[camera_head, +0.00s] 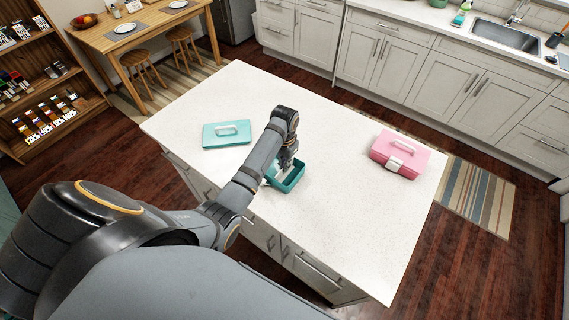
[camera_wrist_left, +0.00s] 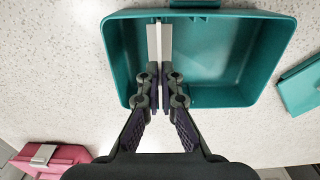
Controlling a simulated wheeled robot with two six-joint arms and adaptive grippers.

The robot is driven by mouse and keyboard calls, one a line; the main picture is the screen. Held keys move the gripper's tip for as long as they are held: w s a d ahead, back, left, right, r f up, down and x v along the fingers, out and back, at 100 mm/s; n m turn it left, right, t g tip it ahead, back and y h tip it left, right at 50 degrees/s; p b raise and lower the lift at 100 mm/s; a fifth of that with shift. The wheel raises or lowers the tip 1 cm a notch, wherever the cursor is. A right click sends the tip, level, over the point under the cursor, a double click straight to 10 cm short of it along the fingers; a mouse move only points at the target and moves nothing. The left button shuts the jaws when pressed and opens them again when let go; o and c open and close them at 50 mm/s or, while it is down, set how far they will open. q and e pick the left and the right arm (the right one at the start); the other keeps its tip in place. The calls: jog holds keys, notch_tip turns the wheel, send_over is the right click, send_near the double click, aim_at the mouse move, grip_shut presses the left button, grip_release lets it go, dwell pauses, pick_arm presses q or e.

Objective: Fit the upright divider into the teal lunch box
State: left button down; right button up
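The teal lunch box (camera_head: 291,183) stands open on the white island top. The left wrist view looks down into its teal tray (camera_wrist_left: 225,60). A pale upright divider (camera_wrist_left: 153,42) shows in that view inside the box outline, left of its middle, running from near the far wall towards my gripper. My left gripper (camera_wrist_left: 163,78) has its fingertips close together on the divider's near end. Whether the divider touches the box floor cannot be told. In the head view the left gripper (camera_head: 287,160) is over the box, and my arm hides part of it. My right gripper is not in view.
A teal lid (camera_head: 226,140) with a handle lies flat left of the box; its edge shows in the left wrist view (camera_wrist_left: 301,88). A closed pink box (camera_head: 400,153) stands to the right. The counter (camera_head: 330,240) is otherwise clear.

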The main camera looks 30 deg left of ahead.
pick_arm(q)
jog(key=shift+f+b, duration=0.3)
jog(key=shift+f, duration=0.5)
jog(key=c, duration=1.4)
grip_release()
jog(key=shift+c, duration=0.2)
notch_tip(320, 180, up, 8)
jog(key=shift+f, duration=0.2)
